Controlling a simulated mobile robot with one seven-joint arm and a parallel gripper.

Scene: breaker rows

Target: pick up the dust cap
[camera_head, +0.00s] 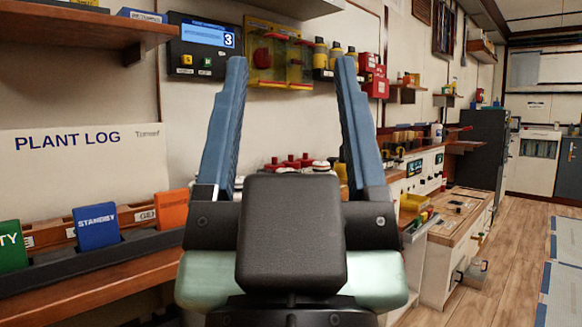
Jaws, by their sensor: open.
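My gripper (291,64) is in the middle of the head view, its two blue fingers pointing up and away and spread wide apart. It is open, and nothing shows held between the fingers. I cannot pick out the dust cap with certainty. Several small red knob-like parts (291,162) show beyond the gripper, between its fingers. Their lower parts are hidden by my gripper's dark body, and I cannot tell whether one is a cap.
A wooden ledge (100,290) at left bears blue, green and orange cards. A display panel (205,46) and a yellow unit (278,52) are on the wall. Wooden-topped cabinets (458,212) line the wall at right. The wooden floor (515,262) at right has open room.

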